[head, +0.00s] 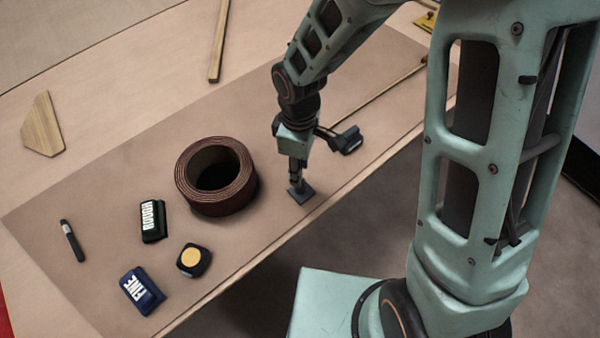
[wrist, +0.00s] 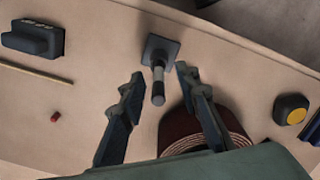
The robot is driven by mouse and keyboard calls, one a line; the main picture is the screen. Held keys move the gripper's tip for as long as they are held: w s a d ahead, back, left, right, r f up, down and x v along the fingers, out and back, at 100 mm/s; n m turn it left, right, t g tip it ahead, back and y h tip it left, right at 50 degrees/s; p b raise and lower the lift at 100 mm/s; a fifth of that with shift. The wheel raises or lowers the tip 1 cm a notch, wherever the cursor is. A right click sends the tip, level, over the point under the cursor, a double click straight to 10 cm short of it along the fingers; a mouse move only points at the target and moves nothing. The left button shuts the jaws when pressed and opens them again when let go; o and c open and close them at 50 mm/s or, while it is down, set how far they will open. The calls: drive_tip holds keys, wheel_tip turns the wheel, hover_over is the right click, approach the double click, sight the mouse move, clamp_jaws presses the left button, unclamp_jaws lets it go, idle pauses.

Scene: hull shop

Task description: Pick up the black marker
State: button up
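The black marker (head: 72,241) lies on the brown mat at the far left in the head view, with a light band near its upper end. I do not see it in the wrist view. My gripper (head: 297,172) is far to the right of it, past the brown coil, pointing down. In the wrist view my gripper (wrist: 159,72) is open, its two fingers well apart. A dark tool with a square foot and upright handle (wrist: 158,85) shows between the fingers; its foot (head: 301,192) is below my gripper in the head view. I cannot tell whether they touch.
A brown coil (head: 232,200) stands between my gripper and the marker. A green-black block (head: 152,222), a blue block (head: 141,291) and a yellow-topped block (head: 194,260) lie right of the marker. Another dark block (head: 348,140) is behind my gripper. Mat around the marker is clear.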

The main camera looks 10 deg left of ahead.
drive_tip(key=shift+f, duration=1.6)
clamp_jaws()
